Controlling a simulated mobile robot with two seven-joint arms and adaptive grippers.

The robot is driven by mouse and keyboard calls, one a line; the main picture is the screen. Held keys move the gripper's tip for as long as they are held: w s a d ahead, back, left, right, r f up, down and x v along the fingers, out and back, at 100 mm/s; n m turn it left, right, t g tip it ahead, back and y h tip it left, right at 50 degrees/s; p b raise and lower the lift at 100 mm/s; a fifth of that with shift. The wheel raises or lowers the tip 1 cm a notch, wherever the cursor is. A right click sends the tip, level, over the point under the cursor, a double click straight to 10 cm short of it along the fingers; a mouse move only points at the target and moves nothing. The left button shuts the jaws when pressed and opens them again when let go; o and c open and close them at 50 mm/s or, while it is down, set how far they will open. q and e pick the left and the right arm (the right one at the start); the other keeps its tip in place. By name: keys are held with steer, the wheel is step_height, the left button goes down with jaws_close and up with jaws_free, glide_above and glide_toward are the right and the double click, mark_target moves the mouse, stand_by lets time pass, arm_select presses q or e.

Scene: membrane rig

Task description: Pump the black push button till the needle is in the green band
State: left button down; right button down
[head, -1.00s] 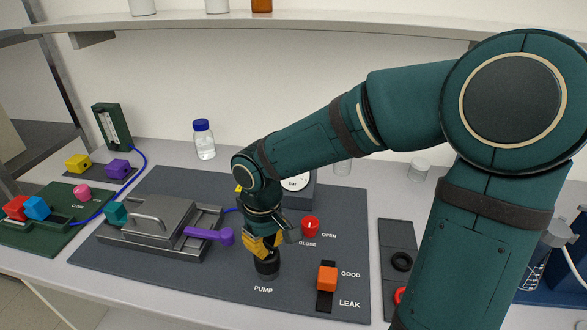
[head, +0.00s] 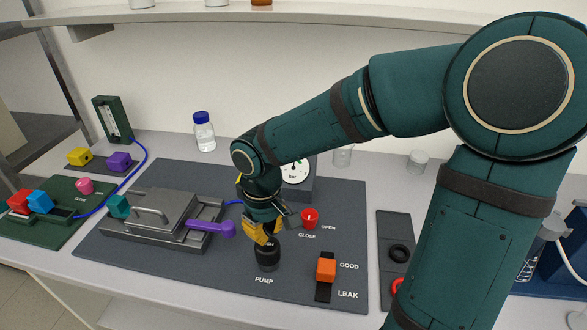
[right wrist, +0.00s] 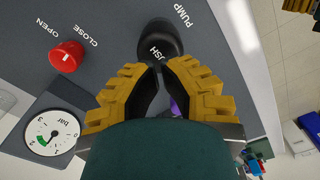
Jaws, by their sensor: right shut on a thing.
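The black push button (head: 267,257) stands upright on the dark board above the PUMP label. It also shows in the right wrist view (right wrist: 162,40), with white lettering on its top. My right gripper (head: 266,238) points down at the button's top, its yellow fingers (right wrist: 158,66) drawn together with a narrow gap between the tips. The exact contact is hard to see. The bar gauge (head: 296,170) is partly hidden by my right arm. In the right wrist view its white dial (right wrist: 51,132) shows a green patch; I cannot read the needle surely. My left gripper is not in view.
A red OPEN/CLOSE knob (head: 310,217) and an orange GOOD/LEAK slider (head: 326,268) stand right of the button. A metal clamp rig with a purple lever (head: 212,228) stands to its left. A blue-capped bottle (head: 203,132) stands behind the board.

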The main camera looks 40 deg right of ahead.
mark_target(267, 244)
steer(key=shift+f, duration=0.1)
steer(key=shift+f+b, duration=2.35)
steer(key=shift+f, duration=0.5)
step_height(267, 244, up, 6)
steer(key=p, duration=0.5)
